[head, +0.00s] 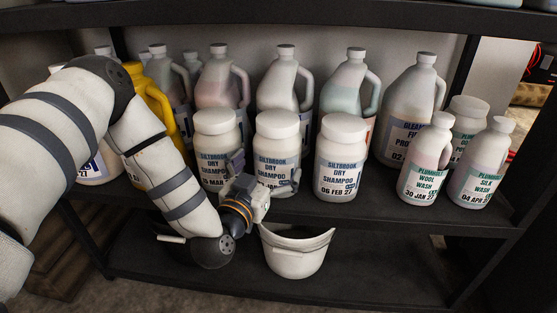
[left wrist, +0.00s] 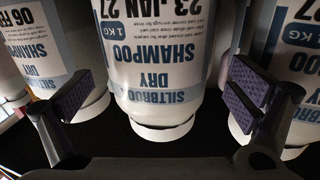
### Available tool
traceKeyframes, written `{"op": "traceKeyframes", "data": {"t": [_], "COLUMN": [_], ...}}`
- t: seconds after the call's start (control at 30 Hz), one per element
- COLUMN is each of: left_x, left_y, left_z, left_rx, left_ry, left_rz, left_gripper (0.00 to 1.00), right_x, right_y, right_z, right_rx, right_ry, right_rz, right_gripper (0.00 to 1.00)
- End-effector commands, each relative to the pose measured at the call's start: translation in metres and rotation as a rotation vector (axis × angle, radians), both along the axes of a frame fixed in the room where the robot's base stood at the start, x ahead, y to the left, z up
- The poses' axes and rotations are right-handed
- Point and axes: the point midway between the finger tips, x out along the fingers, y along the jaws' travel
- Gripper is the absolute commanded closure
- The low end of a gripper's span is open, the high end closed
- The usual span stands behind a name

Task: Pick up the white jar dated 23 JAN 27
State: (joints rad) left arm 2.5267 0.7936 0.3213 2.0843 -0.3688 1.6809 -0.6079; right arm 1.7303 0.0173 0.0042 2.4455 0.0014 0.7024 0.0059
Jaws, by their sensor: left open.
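The white jar dated 23 JAN 27 (left wrist: 165,60) fills the middle of the left wrist view, where its label appears upside down. In the head view it is the middle of three lidded Siltbrook dry shampoo jars (head: 277,133), upright on the shelf; my gripper hides its date there. My left gripper (head: 266,173) is open in front of it, with one finger toward each side of its lower part. In the left wrist view, the purple-padded fingers (left wrist: 160,97) flank the jar with visible gaps. My right gripper is not in view.
A 06 FEB 27 jar (head: 341,140) stands close on the right, and a MAR-dated jar (head: 216,135) on the left. Handled jugs (head: 285,85) stand behind. Wool wash (head: 426,165) and silk wash (head: 485,165) bottles are farther right. A white scoop-like container (head: 296,258) is below the shelf edge.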

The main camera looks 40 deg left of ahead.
Motion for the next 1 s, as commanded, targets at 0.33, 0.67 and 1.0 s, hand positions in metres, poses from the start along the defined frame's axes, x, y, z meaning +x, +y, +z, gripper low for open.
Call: {"op": "traceKeyframes", "data": {"t": [0.33, 0.67, 1.0], "left_x": [0.051, 0.052, 0.052], "left_y": [0.012, 0.012, 0.012], "left_z": [0.003, 0.005, 0.006], "left_rx": [-0.001, -0.002, -0.001], "left_ry": [0.002, 0.002, -0.003], "left_rz": [0.001, 0.000, 0.000], "left_gripper": [0.00, 0.30, 0.75], "right_x": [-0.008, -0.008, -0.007], "right_y": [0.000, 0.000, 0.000], "right_z": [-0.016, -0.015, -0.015], "right_rx": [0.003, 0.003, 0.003], "right_ry": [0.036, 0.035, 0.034], "right_rz": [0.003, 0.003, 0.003], "right_gripper": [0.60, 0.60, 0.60]}}
